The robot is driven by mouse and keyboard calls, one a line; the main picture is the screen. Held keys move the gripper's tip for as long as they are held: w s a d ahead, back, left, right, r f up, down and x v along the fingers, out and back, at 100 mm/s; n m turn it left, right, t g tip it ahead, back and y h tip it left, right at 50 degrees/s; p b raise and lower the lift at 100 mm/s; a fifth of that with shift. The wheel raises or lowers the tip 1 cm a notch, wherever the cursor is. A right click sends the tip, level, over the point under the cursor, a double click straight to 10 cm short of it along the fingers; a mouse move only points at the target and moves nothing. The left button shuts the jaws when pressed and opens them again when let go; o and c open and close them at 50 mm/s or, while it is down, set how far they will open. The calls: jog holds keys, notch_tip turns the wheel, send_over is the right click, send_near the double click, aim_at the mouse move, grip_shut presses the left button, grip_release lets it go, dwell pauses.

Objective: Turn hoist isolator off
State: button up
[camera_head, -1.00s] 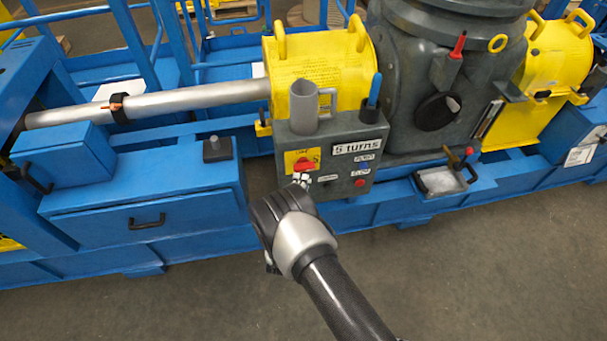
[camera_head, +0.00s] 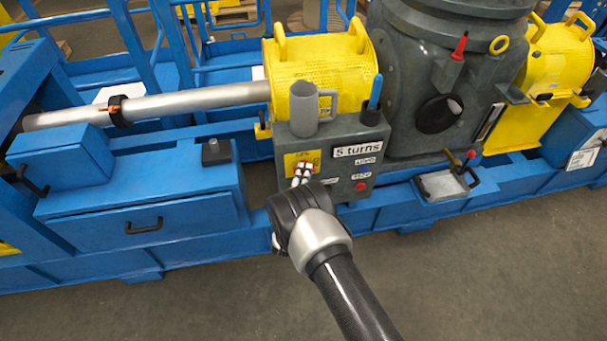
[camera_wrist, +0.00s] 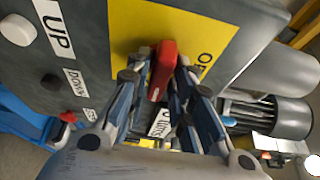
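The red hoist isolator handle (camera_wrist: 163,70) stands out from a yellow plate (camera_wrist: 125,25) on the grey control box. In the wrist view the handle is tilted slightly, its top leaning right. My gripper (camera_wrist: 162,72) has one fingertip on each side of the handle. The fingertips are close to it, and I cannot tell whether they press on it. In the head view my gripper (camera_head: 302,168) is at the front of the yellow plate (camera_head: 292,160), and its fingers partly cover the red handle.
The control box (camera_head: 340,150) has a "5 turns" label, and up and down buttons beside the isolator. A grey mug (camera_head: 304,108) and a blue-handled tool (camera_head: 375,92) are at its top. A red button (camera_head: 361,186) is low on the box. A small tray (camera_head: 445,185) is at right.

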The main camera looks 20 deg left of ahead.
grip_shut()
jog(key=shift+n, duration=0.3)
jog(key=shift+w+d+f+n+t+y, duration=0.2)
jog(key=shift+n+y, duration=1.25)
jog(key=shift+n, duration=2.2)
jog(key=shift+s+a+f+n+t+y, duration=0.1)
jog(key=shift+n+t+y, duration=0.15)
jog(key=shift+n+y, duration=2.3)
jog(key=shift+w+d+f+n+t+y, duration=0.15)
jog(key=shift+n+t+y, duration=0.2)
jog(key=shift+n, duration=4.35)
jog(key=shift+s+r, duration=0.1)
jog(key=shift+o, duration=2)
grip_release()
jog(key=shift+y, duration=0.25)
